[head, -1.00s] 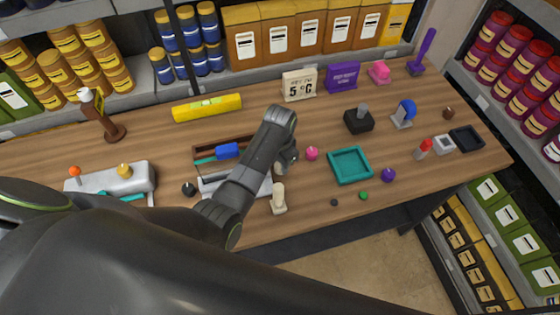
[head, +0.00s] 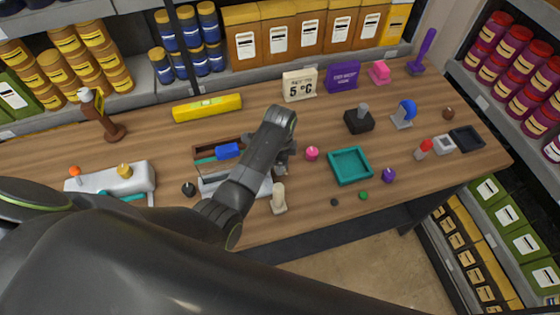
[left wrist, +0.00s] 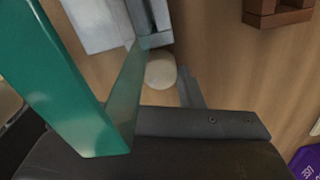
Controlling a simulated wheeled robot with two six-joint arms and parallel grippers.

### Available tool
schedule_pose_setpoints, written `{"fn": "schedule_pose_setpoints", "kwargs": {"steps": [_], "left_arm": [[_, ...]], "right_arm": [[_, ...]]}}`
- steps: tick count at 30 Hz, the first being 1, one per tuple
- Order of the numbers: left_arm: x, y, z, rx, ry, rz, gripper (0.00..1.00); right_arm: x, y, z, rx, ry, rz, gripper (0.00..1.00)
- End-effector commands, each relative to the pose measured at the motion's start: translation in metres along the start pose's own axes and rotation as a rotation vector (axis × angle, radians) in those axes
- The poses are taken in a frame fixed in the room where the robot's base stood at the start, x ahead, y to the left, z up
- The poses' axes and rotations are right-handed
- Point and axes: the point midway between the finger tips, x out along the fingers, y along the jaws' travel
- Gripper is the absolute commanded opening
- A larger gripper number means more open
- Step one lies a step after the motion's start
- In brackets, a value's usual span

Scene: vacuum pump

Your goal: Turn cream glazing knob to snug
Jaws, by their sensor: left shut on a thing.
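The cream knob (left wrist: 160,72) is a round pale cap in the left wrist view, at the end of a grey metal part. In the head view my left gripper (head: 282,162) is low over the table at the right end of a grey device (head: 207,186), and the arm hides most of the knob. A large teal piece (left wrist: 60,75) crosses the left of the wrist view close to the camera; I cannot tell what it belongs to. My right gripper is not in view.
A cream upright piece (head: 279,198) stands just in front of the gripper. A pink knob (head: 312,153) and a teal tray (head: 336,179) are to its right. A brown tray (head: 203,145) with a blue block (head: 228,151) lies to its left. The table behind is partly clear.

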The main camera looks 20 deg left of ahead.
Motion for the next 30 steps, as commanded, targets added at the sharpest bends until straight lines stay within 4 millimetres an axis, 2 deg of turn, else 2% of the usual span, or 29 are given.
{"fn": "schedule_pose_setpoints", "kwargs": {"steps": [19, 20, 24, 30], "left_arm": [[-0.0004, -0.0001, -0.0013, 0.054, 0.004, -0.001, 0.11], [-0.0004, 0.0, -0.0014, 0.054, 0.004, -0.001, 0.36], [-0.0003, 0.0, -0.001, 0.054, 0.003, 0.0, 0.55], [-0.0002, 0.0, -0.0006, 0.053, 0.001, 0.0, 0.55]], "right_arm": [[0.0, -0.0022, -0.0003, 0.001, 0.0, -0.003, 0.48], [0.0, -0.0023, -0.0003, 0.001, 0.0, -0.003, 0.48], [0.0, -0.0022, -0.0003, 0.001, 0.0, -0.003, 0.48], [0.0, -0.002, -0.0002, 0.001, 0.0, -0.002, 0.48]]}}
